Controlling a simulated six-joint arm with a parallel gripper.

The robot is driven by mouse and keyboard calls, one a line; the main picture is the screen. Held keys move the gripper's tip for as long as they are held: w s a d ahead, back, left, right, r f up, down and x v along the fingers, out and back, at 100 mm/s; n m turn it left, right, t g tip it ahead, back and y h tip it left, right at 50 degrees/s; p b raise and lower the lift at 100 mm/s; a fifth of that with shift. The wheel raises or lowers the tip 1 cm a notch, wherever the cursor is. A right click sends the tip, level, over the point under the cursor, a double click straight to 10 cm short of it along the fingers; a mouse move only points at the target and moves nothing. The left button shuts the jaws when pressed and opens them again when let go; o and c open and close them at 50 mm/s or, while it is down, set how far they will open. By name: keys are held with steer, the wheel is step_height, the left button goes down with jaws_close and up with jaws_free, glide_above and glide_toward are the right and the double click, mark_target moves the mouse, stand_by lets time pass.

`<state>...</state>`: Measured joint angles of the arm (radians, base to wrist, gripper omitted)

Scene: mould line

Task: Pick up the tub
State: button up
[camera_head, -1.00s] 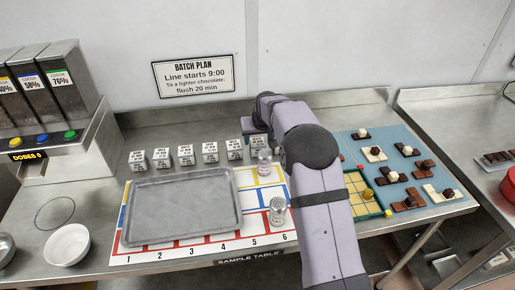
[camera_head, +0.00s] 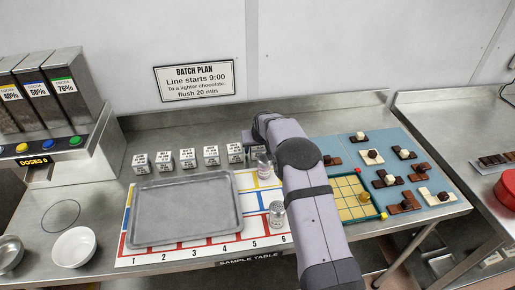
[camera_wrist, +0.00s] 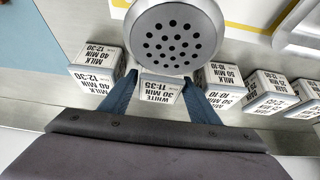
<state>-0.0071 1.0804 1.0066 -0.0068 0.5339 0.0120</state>
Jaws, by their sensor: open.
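Several small white tubs with printed labels stand in a row behind the tray; one tub (camera_head: 211,155) is near the row's middle. In the wrist view my gripper (camera_wrist: 160,80) is open, with a blue finger on each side of a tub labelled WHITE 30 MIN 11:35 (camera_wrist: 160,92). I cannot tell whether the fingers touch it. A MILK 40 MIN 12:30 tub (camera_wrist: 92,80) stands just left of the fingers, and another tub (camera_wrist: 222,85) just right.
A perforated shaker top (camera_wrist: 175,38) looms close beside the white tub. Two shakers (camera_head: 277,213) stand near my arm. A metal tray (camera_head: 185,208) lies on the numbered mat (camera_head: 125,258). Chocolates on a blue mat (camera_head: 400,150) are at right. A bowl (camera_head: 74,247) is at left.

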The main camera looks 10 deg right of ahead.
steer(key=shift+w+f, duration=0.1)
steer(key=shift+f, duration=0.1)
steer(key=c, duration=0.9)
steer(key=shift+r, duration=0.15)
step_height(320, 180, up, 10)
steer(key=b, duration=0.3)
